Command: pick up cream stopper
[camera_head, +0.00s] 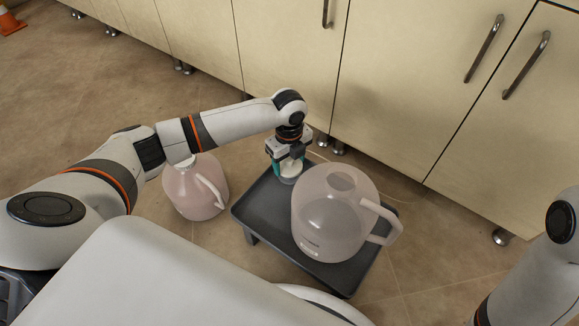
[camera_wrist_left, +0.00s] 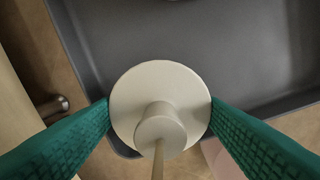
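The cream stopper (camera_wrist_left: 175,95) is a round disc with a smaller round knob and a thin pale tube or cord running from it. In the head view the stopper (camera_head: 289,167) shows at the far left corner of the dark tray (camera_head: 262,207). My left gripper (camera_wrist_left: 160,108) has its green fingers on both sides of the disc, and their tips meet its edges. In the head view my left gripper (camera_head: 288,160) points down over that corner. Whether the stopper touches the tray is hidden. My right gripper is out of view.
A large clear jug (camera_head: 325,225) with a handle stands on the tray, right of my left gripper. A pinkish jug (camera_head: 190,192) stands on the floor left of the tray. Cream cabinets (camera_head: 390,80) line the back. An orange cone (camera_head: 8,20) is far left.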

